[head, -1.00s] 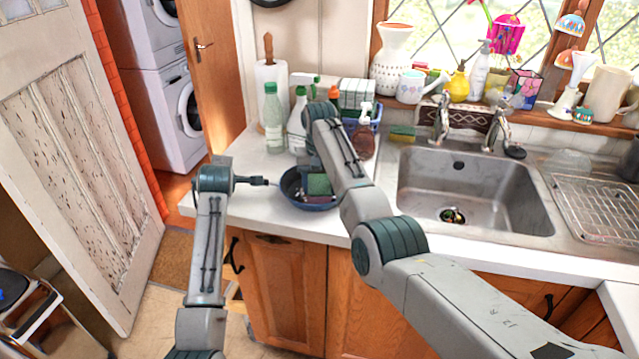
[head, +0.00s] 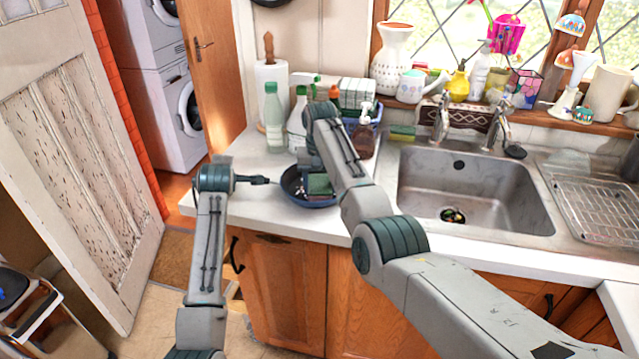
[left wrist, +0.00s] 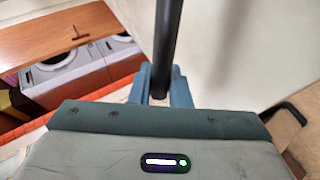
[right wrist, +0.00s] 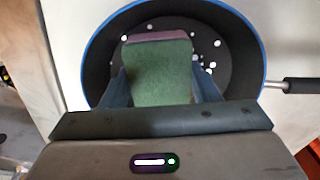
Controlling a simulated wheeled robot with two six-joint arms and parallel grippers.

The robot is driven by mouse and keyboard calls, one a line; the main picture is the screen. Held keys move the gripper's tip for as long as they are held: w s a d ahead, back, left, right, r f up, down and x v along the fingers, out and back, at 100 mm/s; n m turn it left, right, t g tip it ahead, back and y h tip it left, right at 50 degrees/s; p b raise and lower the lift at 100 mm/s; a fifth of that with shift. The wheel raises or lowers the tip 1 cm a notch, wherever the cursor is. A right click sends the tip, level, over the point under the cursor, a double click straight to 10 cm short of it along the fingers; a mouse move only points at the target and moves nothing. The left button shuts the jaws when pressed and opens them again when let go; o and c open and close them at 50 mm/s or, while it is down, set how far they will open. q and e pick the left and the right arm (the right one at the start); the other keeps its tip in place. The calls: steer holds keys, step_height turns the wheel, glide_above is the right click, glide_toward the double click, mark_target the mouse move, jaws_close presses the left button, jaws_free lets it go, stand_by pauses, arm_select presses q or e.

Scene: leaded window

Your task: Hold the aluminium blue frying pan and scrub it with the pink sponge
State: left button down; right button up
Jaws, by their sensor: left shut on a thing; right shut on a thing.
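The blue frying pan (head: 291,187) sits on the white counter left of the sink. Its inside is dark with several white spots, and its blue rim shows in the right wrist view (right wrist: 88,52). My left gripper (head: 266,181) is shut on the pan's dark handle, which also runs up the left wrist view (left wrist: 165,45). My right gripper (head: 310,180) reaches down over the pan, its tips partly hidden by my arm. It is shut on the sponge (right wrist: 157,75), which shows a green scouring face and a pink edge, inside the pan.
Bottles (head: 273,118) and a paper towel roll (head: 268,85) stand behind the pan. A brown soap bottle (head: 364,135) is behind my right arm. The sink (head: 470,185) lies to the right. A yellow-green sponge (head: 402,132) lies behind the sink's left corner.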

mark_target(320, 185)
steer(key=shift+s+f, duration=0.1)
steer(key=shift+s, duration=0.1)
steer(key=shift+r, duration=4.35)
arm_select(q)
steer(key=c, duration=1.3)
jaws_free()
